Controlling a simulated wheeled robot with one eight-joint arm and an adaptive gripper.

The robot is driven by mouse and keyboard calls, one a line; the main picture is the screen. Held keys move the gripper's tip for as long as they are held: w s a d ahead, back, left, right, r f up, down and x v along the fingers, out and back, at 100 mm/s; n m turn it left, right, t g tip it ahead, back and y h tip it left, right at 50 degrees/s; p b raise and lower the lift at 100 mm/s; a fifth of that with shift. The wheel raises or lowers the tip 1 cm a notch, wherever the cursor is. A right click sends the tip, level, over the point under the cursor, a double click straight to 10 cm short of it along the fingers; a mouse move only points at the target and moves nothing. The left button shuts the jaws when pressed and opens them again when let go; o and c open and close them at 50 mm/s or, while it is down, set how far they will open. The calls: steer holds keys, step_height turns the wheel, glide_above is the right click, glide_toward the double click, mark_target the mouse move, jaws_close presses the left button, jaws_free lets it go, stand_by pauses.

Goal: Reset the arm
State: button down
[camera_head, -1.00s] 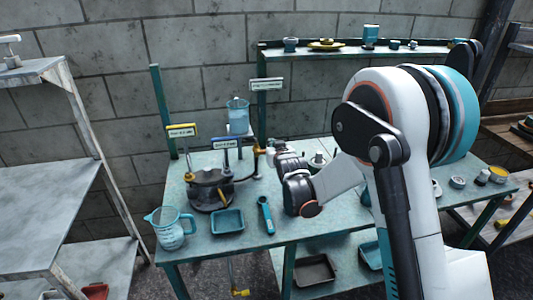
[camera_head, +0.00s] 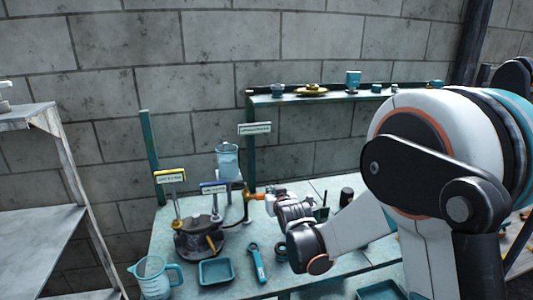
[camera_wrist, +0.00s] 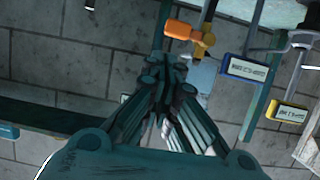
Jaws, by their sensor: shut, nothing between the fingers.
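My gripper (camera_wrist: 172,65) is shut and empty, its dark teal fingers meeting in the middle of the wrist view. In the head view my gripper (camera_head: 275,198) is small and points away, above the back of the teal workbench (camera_head: 240,288). An orange handle with a brass fitting (camera_wrist: 184,31) shows just beyond the fingertips in the wrist view. It also shows beside my gripper in the head view (camera_head: 257,197). I cannot tell whether the gripper touches it. My white arm covers the right part of the bench.
A dark round pump (camera_head: 198,238), a jug (camera_head: 154,278), a teal tray (camera_head: 216,272) and a teal-handled tool (camera_head: 257,263) are on the bench. A clear container (camera_head: 228,160) stands behind. A back shelf (camera_head: 300,98) holds small parts. A grey rack (camera_head: 40,230) stands left.

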steer(key=s+d+r+m+g+h, duration=0.1)
steer(key=s+d+r+g, duration=0.1)
steer(key=s+d+r, duration=0.55)
steer(key=s+d+r+m+g+h, duration=0.15)
steer(key=s+d, duration=0.35)
steer(key=s, duration=0.5)
steer(key=s+d+f+g, duration=0.1)
steer(key=s+d, duration=0.3)
steer(key=s, duration=0.7)
steer(key=s+d+f+g+h, duration=0.1)
steer(key=s+d+f+g, duration=0.1)
steer(key=s, duration=1)
steer(key=shift+s+d, duration=0.2)
steer(key=shift+d, duration=0.7)
steer(key=shift+m, duration=0.25)
